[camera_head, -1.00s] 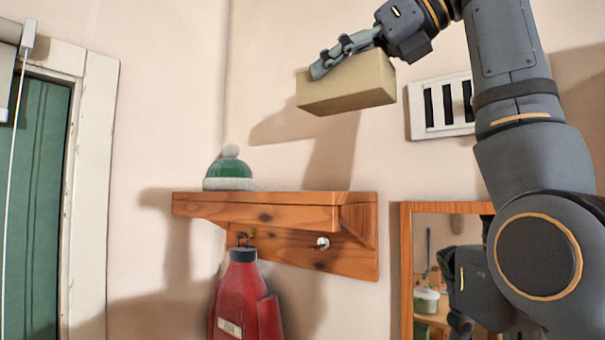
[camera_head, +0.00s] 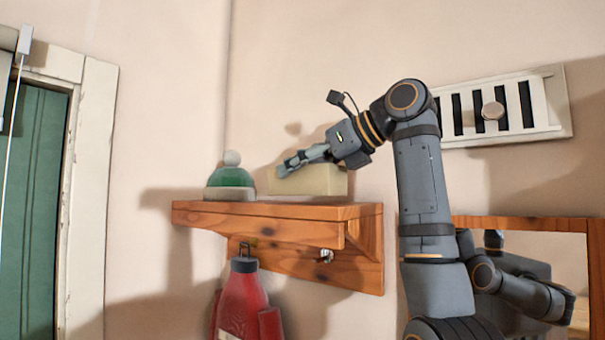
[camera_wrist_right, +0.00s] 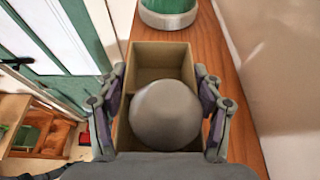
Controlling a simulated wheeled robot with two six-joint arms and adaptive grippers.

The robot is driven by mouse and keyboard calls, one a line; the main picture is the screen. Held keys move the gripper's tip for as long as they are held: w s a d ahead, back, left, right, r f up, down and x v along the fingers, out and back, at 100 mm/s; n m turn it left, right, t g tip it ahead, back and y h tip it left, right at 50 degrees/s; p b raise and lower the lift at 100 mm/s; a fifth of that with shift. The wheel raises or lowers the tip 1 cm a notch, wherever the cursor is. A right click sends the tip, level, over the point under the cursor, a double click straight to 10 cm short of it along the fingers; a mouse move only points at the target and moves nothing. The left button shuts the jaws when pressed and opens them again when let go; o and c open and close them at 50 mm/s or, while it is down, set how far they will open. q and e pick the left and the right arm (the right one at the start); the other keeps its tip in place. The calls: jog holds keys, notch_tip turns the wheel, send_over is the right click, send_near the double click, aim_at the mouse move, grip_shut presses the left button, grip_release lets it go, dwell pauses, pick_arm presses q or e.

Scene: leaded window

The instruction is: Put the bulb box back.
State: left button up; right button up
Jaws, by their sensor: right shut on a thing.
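The bulb box (camera_head: 322,183) is a pale tan box at the wooden wall shelf (camera_head: 290,211), just right of a green hat with a white pompom (camera_head: 231,178). My right gripper (camera_head: 303,160) is shut on it from above. In the right wrist view, the fingers (camera_wrist_right: 160,78) grip the open-topped box (camera_wrist_right: 160,47) on both sides, over the shelf board (camera_wrist_right: 205,45). A grey round object (camera_wrist_right: 165,114) shows in the box opening. I cannot tell whether the box touches the board. My left gripper is not in view.
A red bottle-shaped item (camera_head: 242,300) hangs from a hook under the shelf. A white slotted vent (camera_head: 555,105) is on the wall at right, above a wood-framed mirror (camera_head: 520,224) reflecting my arm. A green door (camera_head: 38,210) stands at left. Open wall lies above the shelf.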

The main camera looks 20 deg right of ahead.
jog(key=shift+w+d+f, duration=0.1)
jog(key=shift+w+f, duration=0.1)
jog(key=shift+f, duration=0.4)
jog(key=shift+s, duration=0.1)
jog(key=shift+s+f, duration=0.15)
jog(key=shift+f, duration=0.05)
jog(key=o, duration=0.9)
jog(key=shift+r, duration=0.1)
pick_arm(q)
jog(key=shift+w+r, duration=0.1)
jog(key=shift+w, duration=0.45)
pick_arm(e)
jog(key=o, duration=0.3)
jog(key=shift+o, duration=0.2)
